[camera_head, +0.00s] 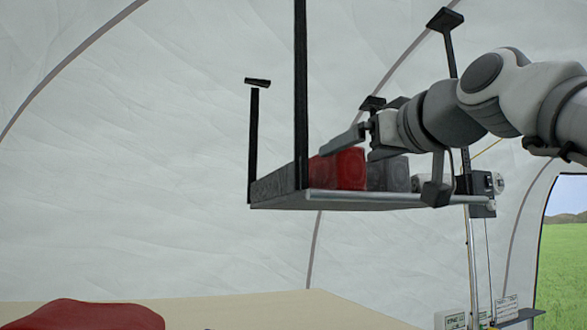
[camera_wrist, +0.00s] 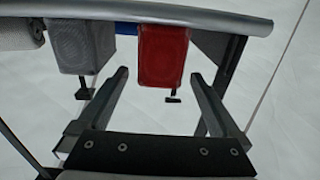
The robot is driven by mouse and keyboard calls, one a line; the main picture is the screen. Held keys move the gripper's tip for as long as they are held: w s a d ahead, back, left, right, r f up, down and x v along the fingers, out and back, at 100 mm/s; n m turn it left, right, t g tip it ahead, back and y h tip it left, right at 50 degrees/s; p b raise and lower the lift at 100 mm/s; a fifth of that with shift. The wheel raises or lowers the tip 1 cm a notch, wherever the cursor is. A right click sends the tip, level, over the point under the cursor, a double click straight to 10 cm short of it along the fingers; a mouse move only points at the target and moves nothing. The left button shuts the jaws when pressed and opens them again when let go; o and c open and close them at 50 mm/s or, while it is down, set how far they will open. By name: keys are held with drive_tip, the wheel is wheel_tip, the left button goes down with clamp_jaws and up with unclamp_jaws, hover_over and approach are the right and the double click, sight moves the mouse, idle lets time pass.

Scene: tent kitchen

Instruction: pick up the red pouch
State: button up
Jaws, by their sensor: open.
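The red pouch (camera_head: 346,169) looks like a small upright block with rounded corners and sits on the hanging shelf, close to its front rail. In the wrist view the red pouch (camera_wrist: 163,56) shows near the top centre, between the lines of my two fingers and just beyond their tips. My gripper (camera_head: 348,152) reaches in from the right at the height of the pouch, and its fingers partly cover the things on the shelf. In the wrist view my gripper (camera_wrist: 158,76) is open, with nothing held. I cannot tell whether a finger touches the pouch.
The hanging shelf (camera_head: 370,201) has black uprights and a silver front rail (camera_wrist: 215,19). A grey block (camera_wrist: 82,47) stands beside the pouch, with a white roll (camera_wrist: 22,35) farther left. A red soft-looking thing (camera_head: 85,315) lies on a pale table (camera_head: 270,310) below.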

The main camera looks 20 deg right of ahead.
drive_tip(key=w, duration=0.2)
drive_tip(key=w+p, duration=0.1)
drive_tip(key=w, duration=0.1)
drive_tip(key=w+p, duration=0.1)
drive_tip(key=w, duration=0.2)
drive_tip(key=shift+a+f, duration=0.2)
drive_tip(key=shift+f, duration=0.05)
drive_tip(key=c, duration=1.4)
